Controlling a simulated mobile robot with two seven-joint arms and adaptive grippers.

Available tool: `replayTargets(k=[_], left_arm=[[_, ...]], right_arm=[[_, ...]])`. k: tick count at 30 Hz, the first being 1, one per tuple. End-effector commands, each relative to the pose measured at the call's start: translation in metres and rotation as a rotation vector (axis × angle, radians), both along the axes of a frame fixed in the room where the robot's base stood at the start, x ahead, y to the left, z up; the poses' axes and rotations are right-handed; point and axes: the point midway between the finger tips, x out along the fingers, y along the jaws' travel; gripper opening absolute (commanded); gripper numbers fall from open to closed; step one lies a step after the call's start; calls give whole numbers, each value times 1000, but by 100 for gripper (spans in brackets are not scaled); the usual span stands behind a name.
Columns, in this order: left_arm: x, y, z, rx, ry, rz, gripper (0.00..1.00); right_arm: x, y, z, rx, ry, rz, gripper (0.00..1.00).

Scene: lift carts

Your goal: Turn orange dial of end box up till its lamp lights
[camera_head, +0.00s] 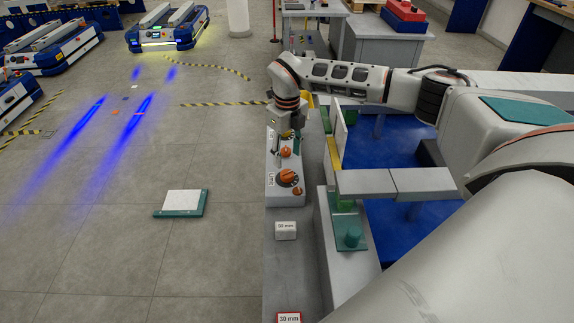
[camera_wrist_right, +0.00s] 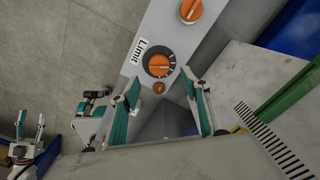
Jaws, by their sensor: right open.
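The grey end box (camera_head: 272,188) stands on the narrow ledge left of my right arm, with orange dials on its face. The lower dial (camera_head: 288,177) has a dark scale plate; another dial (camera_head: 286,152) sits above it. In the right wrist view the box shows a "Limit" label (camera_wrist_right: 139,51), a dial (camera_wrist_right: 158,66) and a small round orange lamp (camera_wrist_right: 159,87); I cannot tell if it is lit. A second dial (camera_wrist_right: 191,10) is at the top edge. My right gripper (camera_wrist_right: 160,108) is open and empty, its teal-padded fingers apart just short of the Limit dial. My left gripper is not in view.
A "50 mm" block (camera_head: 286,231) and a "30 mm" sign (camera_head: 289,318) are on the ledge. A green-and-white plate (camera_head: 182,203) lies on the open floor at left. Lift carts (camera_head: 168,28) stand at the back left. A grey bar (camera_head: 395,183) and blue surface lie right of the box.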

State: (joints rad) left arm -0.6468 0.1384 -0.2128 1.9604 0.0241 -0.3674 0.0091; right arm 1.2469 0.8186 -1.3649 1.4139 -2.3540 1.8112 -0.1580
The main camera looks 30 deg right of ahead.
Motion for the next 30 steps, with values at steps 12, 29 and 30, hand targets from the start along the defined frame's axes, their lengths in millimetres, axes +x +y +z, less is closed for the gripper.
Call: replayTargets(k=[12, 29, 30], left_arm=[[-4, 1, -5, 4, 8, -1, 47], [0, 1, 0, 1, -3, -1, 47], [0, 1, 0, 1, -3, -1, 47]], right_arm=[[-1, 1, -60, 2, 2, 0, 47], [0, 1, -74, 1, 0, 1, 23], [0, 1, -74, 1, 0, 1, 13]])
